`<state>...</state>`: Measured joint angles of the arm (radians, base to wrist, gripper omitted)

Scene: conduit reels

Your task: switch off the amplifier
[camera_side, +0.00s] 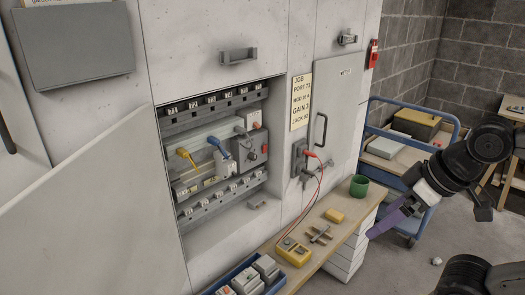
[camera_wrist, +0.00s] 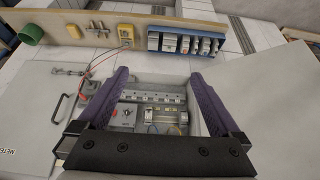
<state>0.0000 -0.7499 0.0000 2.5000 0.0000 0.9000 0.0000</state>
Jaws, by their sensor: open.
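A recessed panel (camera_side: 187,140) in the pale cabinet holds rows of modules. At its right is a grey box with a dark knob (camera_side: 251,150), and an orange-red part sits just above it; I cannot tell for sure that this is the amplifier. Yellow (camera_side: 185,155) and blue (camera_side: 217,145) plugs or levers sit left of it. My gripper (camera_side: 384,224), with purple fingers, is open and empty, out in front of the cabinet to the right. In the wrist view my gripper (camera_wrist: 159,76) frames the panel between its fingers, apart from it.
A wooden shelf (camera_side: 304,262) below carries a yellow meter (camera_side: 293,250), a green cup (camera_side: 359,186) and a blue tray (camera_side: 230,274) of modules. Red leads hang from a socket beside the handled door (camera_side: 338,110). An open door (camera_side: 95,215) stands left. A blue cart (camera_side: 379,175) stands behind.

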